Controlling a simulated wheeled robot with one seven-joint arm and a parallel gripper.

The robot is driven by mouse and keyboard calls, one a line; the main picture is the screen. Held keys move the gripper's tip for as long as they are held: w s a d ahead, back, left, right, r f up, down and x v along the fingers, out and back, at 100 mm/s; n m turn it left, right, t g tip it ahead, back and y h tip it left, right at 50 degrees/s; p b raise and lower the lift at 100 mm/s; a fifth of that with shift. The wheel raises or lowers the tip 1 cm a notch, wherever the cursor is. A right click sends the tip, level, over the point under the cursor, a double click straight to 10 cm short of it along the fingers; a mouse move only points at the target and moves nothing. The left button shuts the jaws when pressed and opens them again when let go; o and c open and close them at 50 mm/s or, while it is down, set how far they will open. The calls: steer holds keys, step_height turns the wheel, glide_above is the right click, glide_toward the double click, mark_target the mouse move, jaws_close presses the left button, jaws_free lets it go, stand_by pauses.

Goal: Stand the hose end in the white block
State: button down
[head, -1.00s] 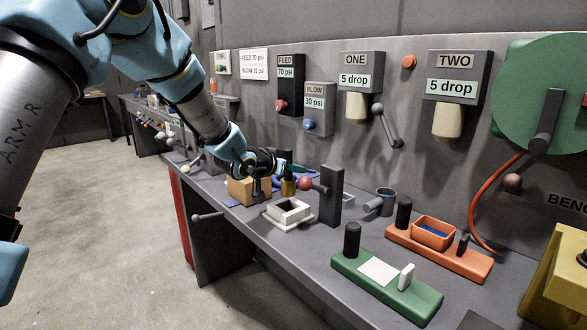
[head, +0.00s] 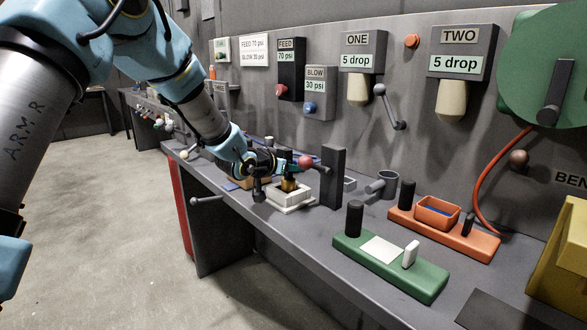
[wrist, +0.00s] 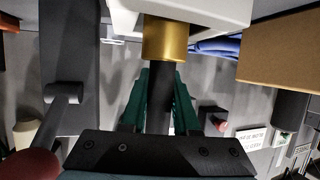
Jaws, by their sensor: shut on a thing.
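My gripper (head: 286,171) has its teal fingers shut on the dark hose just behind its brass end; the fingers also show in the wrist view (wrist: 160,90). The brass hose end (head: 288,185) points down over the white block (head: 291,203). In the wrist view the brass end (wrist: 166,40) meets the edge of the white block (wrist: 215,10) in the picture. Its tip is hidden there, so I cannot tell whether it is inside the block's opening or just above it.
A red-knobbed lever (head: 305,162) on a black post (head: 333,178) stands close to the right of my gripper. A tan box (wrist: 280,45) and blue hose (wrist: 215,45) are close by. The green fixture (head: 390,265) and orange fixture (head: 445,233) stand farther right on the bench.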

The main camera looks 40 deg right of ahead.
steer(key=shift+f+b, duration=0.5)
steer(key=shift+f, duration=0.1)
steer(key=c, duration=0.6)
jaws_free()
steer(key=b+v, duration=0.2)
steer(key=v, duration=0.8)
steer(key=shift+a+r, duration=0.2)
steer(key=shift+a, duration=0.2)
